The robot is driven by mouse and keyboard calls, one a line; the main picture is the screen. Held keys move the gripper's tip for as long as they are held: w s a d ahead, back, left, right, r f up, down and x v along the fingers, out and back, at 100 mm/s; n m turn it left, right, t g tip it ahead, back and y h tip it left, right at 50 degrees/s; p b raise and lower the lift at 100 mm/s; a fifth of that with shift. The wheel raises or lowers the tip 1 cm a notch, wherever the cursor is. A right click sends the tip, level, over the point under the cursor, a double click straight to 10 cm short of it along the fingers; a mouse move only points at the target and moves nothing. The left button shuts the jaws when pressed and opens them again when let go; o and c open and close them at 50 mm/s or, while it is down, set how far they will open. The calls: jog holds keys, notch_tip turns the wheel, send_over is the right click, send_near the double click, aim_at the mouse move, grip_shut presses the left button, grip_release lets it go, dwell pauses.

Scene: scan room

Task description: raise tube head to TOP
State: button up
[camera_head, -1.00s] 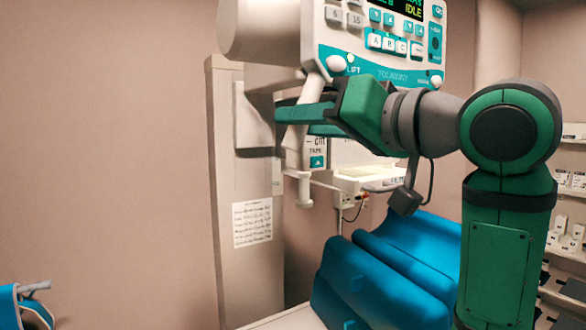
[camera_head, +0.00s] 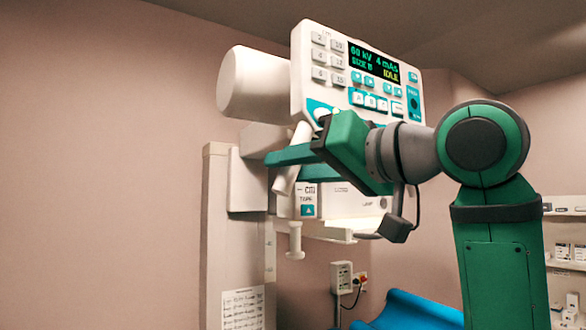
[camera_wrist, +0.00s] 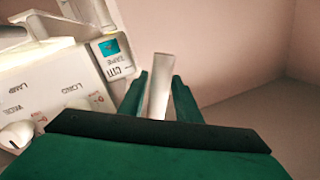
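The tube head is a white housing with a fat cylinder (camera_head: 258,84) and a control panel (camera_head: 325,70). The panel's display (camera_head: 373,62) reads 60 kV, 4 mAs and IDLE. It hangs by a carriage (camera_head: 247,182) near the top of a pale column (camera_head: 222,225). My gripper (camera_head: 288,158) reaches in from the right below the panel, its green fingers around a slanted white handle (camera_head: 284,180). In the wrist view the handle (camera_wrist: 158,88) stands between the fingers of my gripper (camera_wrist: 160,90) and nearly fills the gap. Finger contact is partly hidden. No TOP wording is legible.
A white box with TAPE and LAMP labels (camera_head: 345,202) hangs under the panel. A wall socket box (camera_head: 343,278) and blue padding (camera_head: 412,310) lie below. Shelves (camera_head: 566,255) stand at the right. Wall space left of the column is free.

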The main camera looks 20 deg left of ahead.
jog(key=v, duration=1)
jog(key=shift+s+d, duration=0.2)
jog(key=shift+d, duration=0.15)
